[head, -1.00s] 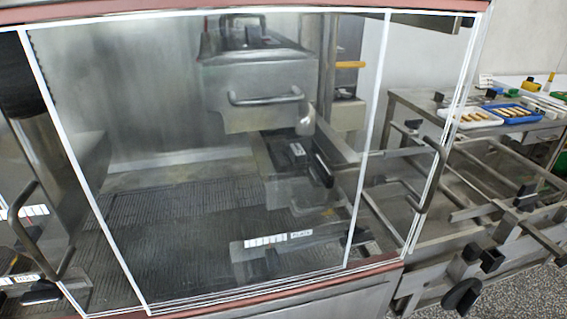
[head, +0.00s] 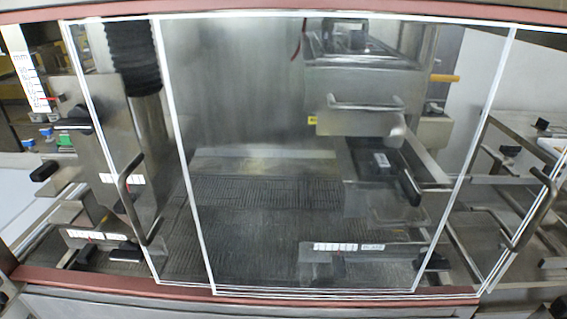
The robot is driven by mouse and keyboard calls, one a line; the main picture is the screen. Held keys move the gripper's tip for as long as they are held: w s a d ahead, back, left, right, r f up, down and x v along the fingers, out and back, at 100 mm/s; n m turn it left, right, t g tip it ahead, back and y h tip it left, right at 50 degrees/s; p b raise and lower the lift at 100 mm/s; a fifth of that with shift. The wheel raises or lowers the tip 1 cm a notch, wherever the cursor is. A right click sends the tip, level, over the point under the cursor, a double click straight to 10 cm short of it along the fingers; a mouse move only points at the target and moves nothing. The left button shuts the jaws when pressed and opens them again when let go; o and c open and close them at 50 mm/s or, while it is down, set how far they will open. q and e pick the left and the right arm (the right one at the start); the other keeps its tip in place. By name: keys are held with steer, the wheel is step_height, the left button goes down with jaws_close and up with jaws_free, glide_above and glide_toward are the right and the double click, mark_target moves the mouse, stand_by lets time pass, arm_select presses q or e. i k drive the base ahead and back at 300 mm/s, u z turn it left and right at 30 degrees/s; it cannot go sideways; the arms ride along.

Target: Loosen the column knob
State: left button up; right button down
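A black knob (head: 77,118) sits at the far left of the head view, on a metal upright beside a white scale (head: 29,72) marked mm with a red pointer. It looks like the column knob, but no label shows on it. Another black knob (head: 45,171) is below it and to the left. Neither of my grippers is in view.
A clear enclosure with white-edged panes and bar handles (head: 130,200) fills the middle, above a red-brown front rail (head: 350,301). Inside are a dark mesh belt (head: 250,225) and a metal tank (head: 355,95). More metal frames (head: 515,195) stand at the right.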

mark_target(83, 119)
steer(key=u, duration=1.3)
steer(key=k, duration=0.35)
steer(key=z, duration=0.1)
steer(key=i, duration=0.35)
